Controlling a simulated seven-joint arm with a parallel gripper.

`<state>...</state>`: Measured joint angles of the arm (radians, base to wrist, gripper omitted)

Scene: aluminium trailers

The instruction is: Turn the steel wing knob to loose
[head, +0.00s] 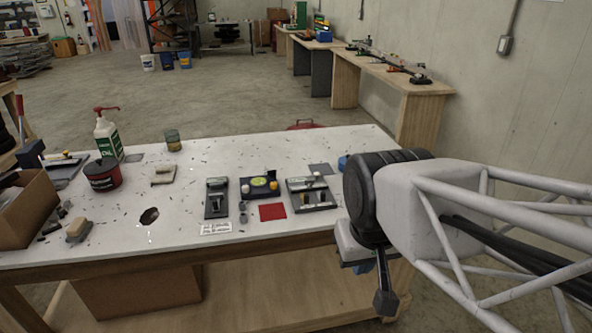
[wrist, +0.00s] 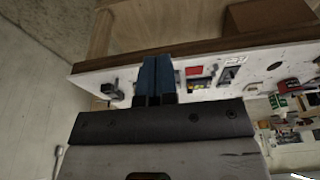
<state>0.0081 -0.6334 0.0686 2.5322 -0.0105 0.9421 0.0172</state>
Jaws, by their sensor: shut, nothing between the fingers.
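My gripper (wrist: 157,80) shows blue fingers pressed together in the wrist view. They are shut and empty, pointing toward the table's front edge and hiding part of the top behind them. In the head view my arm is at the right, and the fingers are not clear. Several small black fixtures stand on the white table. One has a steel lever-like part (head: 217,193), one has a yellow-green round face (head: 260,184), and one has a pale knob (head: 317,184). A dark fixture (wrist: 111,91) also shows left of the fingers in the wrist view. I cannot tell which carries the steel wing knob.
The white tabletop (head: 190,245) holds a red mat (head: 272,212), a dark red can (head: 102,175), a pump bottle (head: 107,135) and a cardboard box (head: 22,210). My arm covers the table's right end.

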